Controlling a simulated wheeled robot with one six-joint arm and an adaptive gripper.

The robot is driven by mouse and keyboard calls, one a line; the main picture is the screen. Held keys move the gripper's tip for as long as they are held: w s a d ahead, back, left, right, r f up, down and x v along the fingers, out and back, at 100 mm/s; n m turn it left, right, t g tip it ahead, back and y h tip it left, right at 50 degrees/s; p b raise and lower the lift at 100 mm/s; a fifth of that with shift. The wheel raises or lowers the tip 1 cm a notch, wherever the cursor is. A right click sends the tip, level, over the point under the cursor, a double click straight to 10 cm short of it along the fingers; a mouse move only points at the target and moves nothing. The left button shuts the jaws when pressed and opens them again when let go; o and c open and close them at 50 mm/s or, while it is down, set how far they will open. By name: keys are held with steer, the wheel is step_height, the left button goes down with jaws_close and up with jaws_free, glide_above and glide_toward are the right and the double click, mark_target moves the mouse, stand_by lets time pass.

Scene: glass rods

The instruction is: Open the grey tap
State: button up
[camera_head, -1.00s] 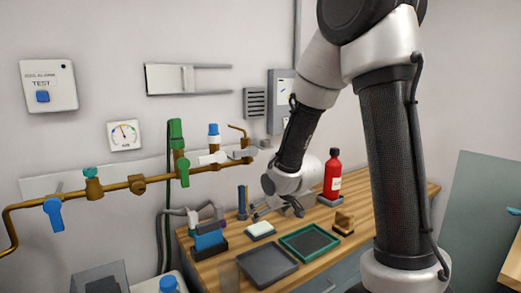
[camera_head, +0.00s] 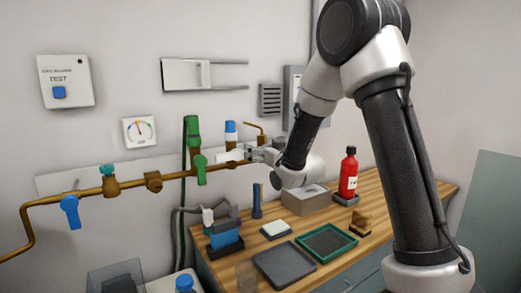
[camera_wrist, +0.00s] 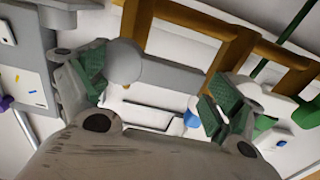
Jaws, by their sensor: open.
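The grey tap (camera_wrist: 165,75) has a lever with a rounded end, and in the wrist view it lies across the space between the green finger pads of my gripper (camera_wrist: 155,92). The jaws are open. The rounded end is close to the left pad; I cannot tell whether they touch. In the head view my gripper (camera_head: 266,154) is at the right end of the brass pipe (camera_head: 120,188), and it and the arm mostly hide the grey tap there.
A white-handled tap (camera_head: 230,156) and a green tap (camera_head: 200,170) sit just left on the same pipe. A blue tap (camera_head: 70,210) is farther left. Below, the wooden bench (camera_head: 375,210) holds trays, a grey box (camera_head: 305,200) and a red bottle (camera_head: 348,177).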

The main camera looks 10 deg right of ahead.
steer(key=shift+w+a, duration=0.15)
steer(key=shift+w, duration=0.2)
steer(key=c, duration=1.5)
steer(key=shift+o, duration=0.2)
steer(key=n, duration=0.1)
steer(key=f+n, duration=0.1)
steer(key=n, duration=0.3)
steer(key=shift+f, duration=0.4)
steer(key=o, duration=1.5)
steer(key=shift+c, duration=0.2)
steer(key=shift+s, duration=0.1)
